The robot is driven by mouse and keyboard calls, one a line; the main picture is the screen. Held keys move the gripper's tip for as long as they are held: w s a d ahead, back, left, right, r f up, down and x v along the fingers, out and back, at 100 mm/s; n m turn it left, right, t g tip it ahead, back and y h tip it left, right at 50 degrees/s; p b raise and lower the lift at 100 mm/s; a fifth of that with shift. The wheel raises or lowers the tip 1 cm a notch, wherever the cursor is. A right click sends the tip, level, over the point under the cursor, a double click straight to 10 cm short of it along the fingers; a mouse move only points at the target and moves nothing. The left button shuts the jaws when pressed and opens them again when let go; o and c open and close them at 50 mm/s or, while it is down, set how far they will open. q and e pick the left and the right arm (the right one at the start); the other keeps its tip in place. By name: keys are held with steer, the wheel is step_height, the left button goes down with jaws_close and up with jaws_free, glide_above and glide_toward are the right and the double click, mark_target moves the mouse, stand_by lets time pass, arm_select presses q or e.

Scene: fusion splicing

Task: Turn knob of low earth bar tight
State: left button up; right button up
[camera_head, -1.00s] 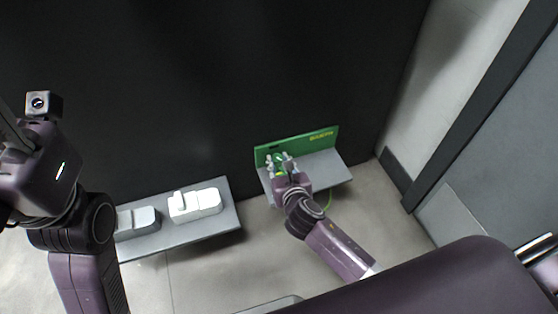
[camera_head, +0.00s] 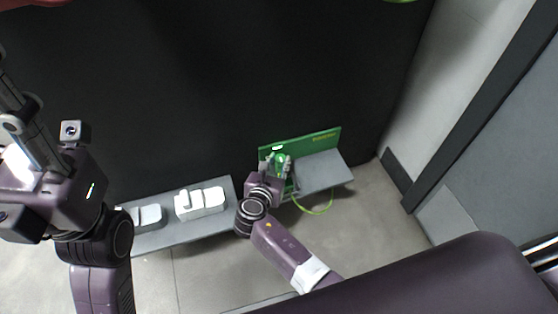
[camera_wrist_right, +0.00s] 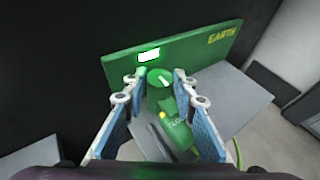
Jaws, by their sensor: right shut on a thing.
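The low earth bar is a green panel (camera_head: 318,141) with yellow "EARTH" lettering; it also shows in the wrist view (camera_wrist_right: 195,55). Its knob (camera_wrist_right: 160,79) is a green cylinder with a white pointer mark on top. My right gripper (camera_head: 279,163) is at the panel's left part. In the wrist view its blue-padded fingers (camera_wrist_right: 160,88) stand on both sides of the knob and grip it. A green clamp-like piece (camera_wrist_right: 177,131) with a yellow spot sits between the fingers, nearer the wrist. My left gripper (camera_head: 22,128) is far left, away from the bar, with its fingertips unclear.
A grey shelf (camera_head: 325,171) sits in front of the panel. A green-yellow cable (camera_head: 318,212) loops below it. A second grey shelf (camera_head: 180,233) at left holds white devices (camera_head: 200,202). A dark wall stands behind; a grey cabinet is at right.

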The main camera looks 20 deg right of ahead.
stand_by(0.3)
steer(key=o, duration=1.2)
steer(key=shift+c, duration=0.2)
steer(key=v, duration=0.8)
steer(key=shift+w, duration=0.1)
